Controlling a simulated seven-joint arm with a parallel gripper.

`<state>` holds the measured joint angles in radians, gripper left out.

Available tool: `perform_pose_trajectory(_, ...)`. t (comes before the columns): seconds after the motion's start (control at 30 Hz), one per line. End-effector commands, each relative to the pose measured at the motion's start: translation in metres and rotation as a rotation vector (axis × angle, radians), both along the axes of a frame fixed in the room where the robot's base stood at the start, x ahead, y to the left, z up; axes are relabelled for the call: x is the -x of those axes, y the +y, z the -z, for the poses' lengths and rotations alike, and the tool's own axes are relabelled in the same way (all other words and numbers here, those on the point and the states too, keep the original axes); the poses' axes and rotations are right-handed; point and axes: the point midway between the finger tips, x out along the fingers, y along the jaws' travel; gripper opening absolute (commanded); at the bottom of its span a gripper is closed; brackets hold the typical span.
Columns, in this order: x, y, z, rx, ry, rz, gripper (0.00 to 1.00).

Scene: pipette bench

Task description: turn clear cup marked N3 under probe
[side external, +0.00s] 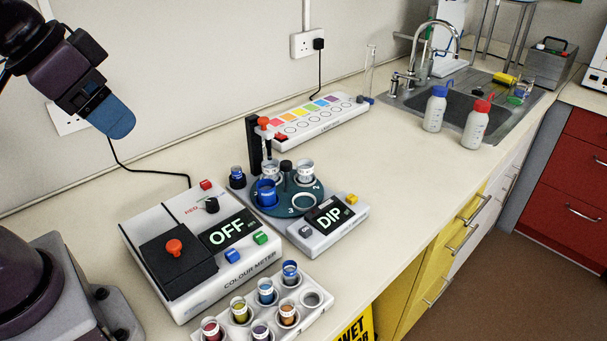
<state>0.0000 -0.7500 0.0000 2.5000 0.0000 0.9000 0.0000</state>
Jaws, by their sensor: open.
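A teal turntable (278,207) stands in mid-bench, with position numbers including 2 and 3 on its top. It carries a clear cup at the back left (271,171), a clear cup at the back right (305,170) and a blue cup (266,193) at the front left. The front-right place is empty. The cup labels are too small to read, so I cannot tell which is N3. The probe (268,146), on a black post, hangs over or close to the back-left cup. My gripper (113,117) is open and empty, high at the upper left, well away from the turntable.
A display box (328,222) reading DIP adjoins the turntable. A colour meter (200,250) reading OFF stands left, and a rack (312,317) of small vials in front. A small dark jar (237,178) stands beside the turntable. The bench to the right is clear up to the bottles (435,112).

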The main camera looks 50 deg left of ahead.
Motion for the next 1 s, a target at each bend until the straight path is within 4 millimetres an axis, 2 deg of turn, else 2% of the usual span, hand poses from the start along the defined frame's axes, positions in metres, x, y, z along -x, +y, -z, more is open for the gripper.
perform_pose_trajectory(0.37,0.0,0.0,0.0,0.0,0.0,0.0,0.69)
perform_pose_trajectory(0.43,0.0,-0.001,0.0,0.0,0.0,0.002,0.56)
perform_pose_trajectory(0.63,-0.011,-0.003,0.02,0.008,0.115,0.018,0.56)
perform_pose_trajectory(0.77,-0.039,-0.003,0.036,0.027,0.22,0.011,0.56)
perform_pose_trajectory(1.0,-0.115,0.004,0.075,0.041,0.316,-0.083,0.56)
